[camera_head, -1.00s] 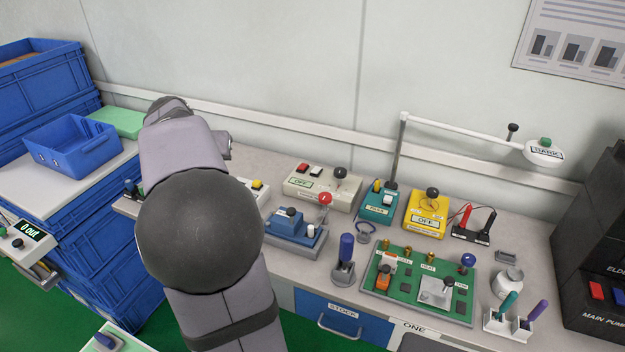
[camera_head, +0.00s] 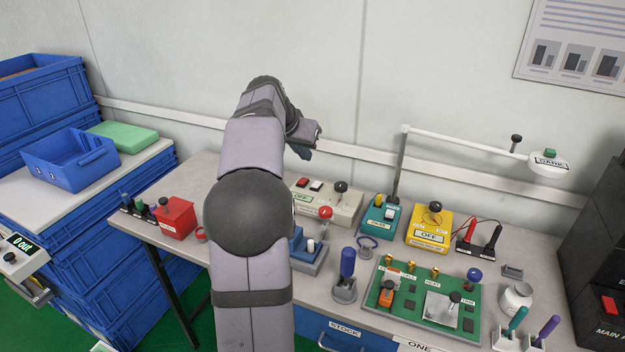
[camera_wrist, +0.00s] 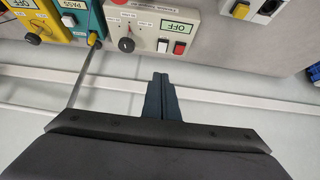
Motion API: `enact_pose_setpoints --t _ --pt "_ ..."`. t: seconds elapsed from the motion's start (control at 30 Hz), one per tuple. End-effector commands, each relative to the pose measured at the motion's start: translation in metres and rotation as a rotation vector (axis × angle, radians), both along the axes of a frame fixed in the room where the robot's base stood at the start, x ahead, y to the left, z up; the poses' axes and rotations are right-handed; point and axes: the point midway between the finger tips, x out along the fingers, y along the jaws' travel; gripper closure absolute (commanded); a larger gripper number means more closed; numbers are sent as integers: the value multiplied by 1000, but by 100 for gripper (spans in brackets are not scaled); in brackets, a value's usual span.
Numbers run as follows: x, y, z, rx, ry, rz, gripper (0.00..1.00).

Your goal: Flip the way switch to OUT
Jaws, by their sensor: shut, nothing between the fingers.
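A device with a lit display reading "0 out" (camera_head: 20,243) is cut by the left edge of the head view. A dark knob or lever (camera_head: 9,257) shows on it below the display; I cannot read a "way" label, so I cannot tell if this is the way switch. My gripper (camera_head: 305,153) is at the back of the bench near the wall, far to the right of that device. In the wrist view its dark fingers (camera_wrist: 158,82) are together and empty, pointing toward the grey OFF box (camera_wrist: 153,30), apart from it. The device is not seen in the wrist view.
The bench holds a red box (camera_head: 176,218), a yellow OFF box (camera_head: 428,228), a teal PASS box (camera_head: 381,214) and a green board (camera_head: 420,306). A white lamp arm (camera_head: 460,146) overhangs the right. A blue bin (camera_head: 70,160) and stacked crates stand left.

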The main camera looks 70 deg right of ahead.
Motion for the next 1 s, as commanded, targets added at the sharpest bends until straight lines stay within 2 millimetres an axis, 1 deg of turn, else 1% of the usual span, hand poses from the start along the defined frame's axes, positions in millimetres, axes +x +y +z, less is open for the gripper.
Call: enact_pose_setpoints --t 0.17,0.37,0.8,0.9,1.0 --pt "0 -3 -3 0 1 1 100" --pt "0 -15 -19 1 1 -1 100" --pt "0 -61 -80 2 1 0 100" --pt "0 -59 -95 2 1 1 100" --pt "0 -58 -105 1 1 2 100"
